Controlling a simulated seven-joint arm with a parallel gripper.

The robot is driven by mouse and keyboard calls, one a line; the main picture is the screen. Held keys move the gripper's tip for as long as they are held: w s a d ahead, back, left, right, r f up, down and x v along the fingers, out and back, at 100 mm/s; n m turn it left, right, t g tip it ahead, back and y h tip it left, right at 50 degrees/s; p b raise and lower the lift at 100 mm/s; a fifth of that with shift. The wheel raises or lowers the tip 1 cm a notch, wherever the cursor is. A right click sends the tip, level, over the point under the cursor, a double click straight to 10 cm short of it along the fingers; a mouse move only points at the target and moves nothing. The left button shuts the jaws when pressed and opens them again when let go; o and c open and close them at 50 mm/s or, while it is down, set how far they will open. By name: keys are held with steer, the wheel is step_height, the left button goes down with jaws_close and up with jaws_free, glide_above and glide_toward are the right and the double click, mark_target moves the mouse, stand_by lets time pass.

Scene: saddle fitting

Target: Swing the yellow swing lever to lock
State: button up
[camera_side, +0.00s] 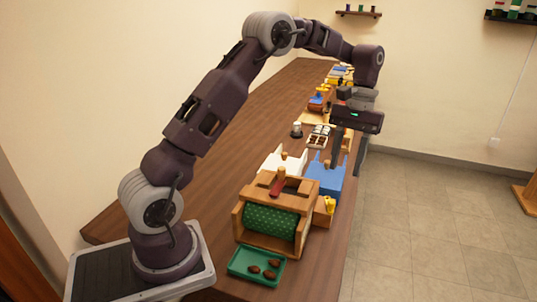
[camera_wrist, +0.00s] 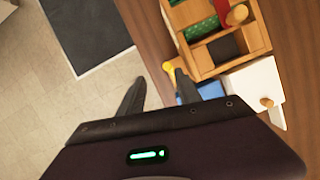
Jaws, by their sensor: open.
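The yellow swing lever (camera_side: 330,205) sits at the right end of a wooden frame (camera_side: 240,212) that holds a green patterned roller (camera_side: 270,222). In the wrist view the yellow lever (camera_wrist: 168,67) shows as a small yellow piece at the frame's edge, just beyond my fingertips and partly hidden by one finger. My gripper (camera_side: 348,160) is open and empty, fingers pointing down, above and behind the frame in the side view. It also shows in the wrist view (camera_wrist: 158,80). I cannot tell the lever's exact angle.
A red lever (camera_side: 278,184) stands on top of the frame. A blue block (camera_side: 326,180) and a white block (camera_side: 282,162) stand behind it. A green tray (camera_side: 257,267) with brown pieces lies in front. The table (camera_side: 330,262) ends close to the right; floor lies beyond.

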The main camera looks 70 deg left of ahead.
steer(key=s+d+r+m+t+y, duration=0.1)
steer(key=s+d+r+t, duration=0.15)
steer(key=s+r, duration=0.35)
steer(key=s+d+r+m+t, duration=0.2)
steer(key=s+r, duration=0.1)
steer(key=s, duration=0.5)
steer(key=s+d+r+m+t+y, duration=0.1)
steer(key=s+d+r+t, duration=0.1)
steer(key=s, duration=0.7)
steer(key=shift+s+d+r+m+t, duration=0.25)
steer(key=shift+d+r+m+t, duration=0.2)
steer(key=shift+d, duration=0.1)
